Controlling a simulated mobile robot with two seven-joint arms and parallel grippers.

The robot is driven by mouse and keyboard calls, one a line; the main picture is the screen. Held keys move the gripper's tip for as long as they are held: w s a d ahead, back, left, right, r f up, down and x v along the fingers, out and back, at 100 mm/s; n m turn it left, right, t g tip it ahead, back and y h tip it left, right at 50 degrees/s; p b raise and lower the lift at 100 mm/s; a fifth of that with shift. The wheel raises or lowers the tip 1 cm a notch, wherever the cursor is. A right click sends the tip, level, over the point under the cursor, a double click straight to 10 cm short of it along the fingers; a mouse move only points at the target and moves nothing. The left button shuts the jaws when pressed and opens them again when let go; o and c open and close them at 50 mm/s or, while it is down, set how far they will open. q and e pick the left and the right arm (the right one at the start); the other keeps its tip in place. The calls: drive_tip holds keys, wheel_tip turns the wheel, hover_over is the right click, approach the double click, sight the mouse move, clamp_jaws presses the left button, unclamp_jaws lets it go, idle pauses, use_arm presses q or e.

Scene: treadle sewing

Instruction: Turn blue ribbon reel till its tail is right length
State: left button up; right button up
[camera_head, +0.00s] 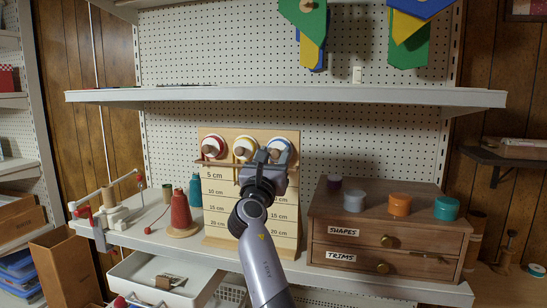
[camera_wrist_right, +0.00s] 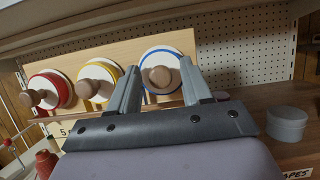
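The blue ribbon reel (camera_head: 287,144), a white disc with a blue rim and wooden knob, is the rightmost of three on an upright wooden board (camera_head: 231,215) marked in centimetres. My right gripper (camera_head: 268,157) is in front of it, partly covering it. In the right wrist view, the reel's knob (camera_wrist_right: 160,77) shows between the spread fingers of the right gripper (camera_wrist_right: 160,66), with gaps on both sides. The blue ribbon's tail cannot be made out; my gripper and arm cover part of that column. My left gripper is not in view.
A red reel (camera_head: 213,146) and a yellow reel (camera_head: 245,148) sit left of the blue one. A drawer chest (camera_head: 390,225) with several round containers stands right. A red thread cone (camera_head: 180,212) stands left. A long shelf (camera_head: 290,97) runs above.

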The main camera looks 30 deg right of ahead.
clamp_jaws()
drive_tip(key=shift+f, duration=0.1)
